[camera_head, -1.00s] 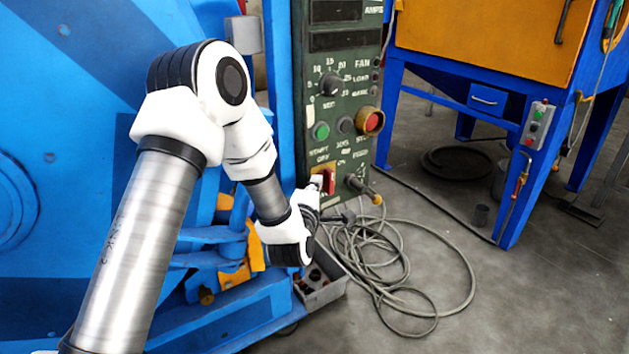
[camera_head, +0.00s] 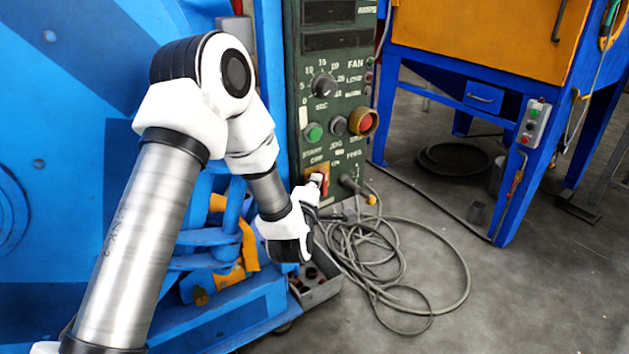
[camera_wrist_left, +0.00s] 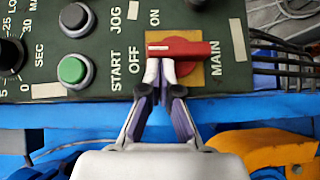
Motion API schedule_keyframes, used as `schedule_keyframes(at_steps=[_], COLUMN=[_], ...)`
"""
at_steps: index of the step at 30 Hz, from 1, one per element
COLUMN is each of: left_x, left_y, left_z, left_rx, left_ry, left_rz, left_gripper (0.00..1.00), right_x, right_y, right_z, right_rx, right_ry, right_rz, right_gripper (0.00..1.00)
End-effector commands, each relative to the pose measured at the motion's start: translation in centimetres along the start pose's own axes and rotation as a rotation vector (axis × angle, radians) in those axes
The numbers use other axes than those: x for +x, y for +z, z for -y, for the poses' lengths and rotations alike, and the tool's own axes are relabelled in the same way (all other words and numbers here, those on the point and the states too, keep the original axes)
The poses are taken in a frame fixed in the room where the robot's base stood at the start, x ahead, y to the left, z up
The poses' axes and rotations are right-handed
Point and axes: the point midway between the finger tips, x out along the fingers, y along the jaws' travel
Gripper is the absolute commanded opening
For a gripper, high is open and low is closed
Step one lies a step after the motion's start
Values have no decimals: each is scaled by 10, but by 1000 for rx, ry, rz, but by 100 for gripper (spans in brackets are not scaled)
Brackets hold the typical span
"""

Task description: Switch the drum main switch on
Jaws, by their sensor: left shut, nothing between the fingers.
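The main switch (camera_head: 324,186) is a red handle on a yellow plate, low on the dark green control panel. In the left wrist view the red handle (camera_wrist_left: 190,49) lies level across the picture. The white mark on its left end points toward the OFF side; the ON label is above it. My left gripper (camera_head: 315,180) is at the switch in the head view. In the left wrist view my left gripper (camera_wrist_left: 160,74) is shut and empty, its tips at the lower edge of the handle's left end. Contact is unclear. My right gripper is not in view.
A green START button (camera_wrist_left: 72,69) and a black JOG button (camera_wrist_left: 76,18) sit left of the switch in the wrist view. A selector lever (camera_head: 357,189) sticks out to its right in the head view. Coiled cable (camera_head: 400,272) lies on the floor below.

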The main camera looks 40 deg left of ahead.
Motion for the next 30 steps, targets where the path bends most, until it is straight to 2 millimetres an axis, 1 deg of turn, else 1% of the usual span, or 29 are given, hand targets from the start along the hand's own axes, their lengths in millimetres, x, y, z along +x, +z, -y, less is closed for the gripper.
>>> schedule_keyframes(at_steps=[11,17,20,23,30], left_x=[1,2,3,4,9], left_y=[1,2,3,5,10], left_z=[-4,-10,-15,-20,-27], left_rx=[43,90,131,185,346], left_ry=[-41,-89,-129,-183,-344], left_rz=[2,2,3,3,3], left_gripper=[0,0,0,0,0], right_x=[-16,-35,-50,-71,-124], right_y=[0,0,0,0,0], right_z=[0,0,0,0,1], right_rx=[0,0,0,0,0], right_ry=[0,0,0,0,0], right_rz=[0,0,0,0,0], right_gripper=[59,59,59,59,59])
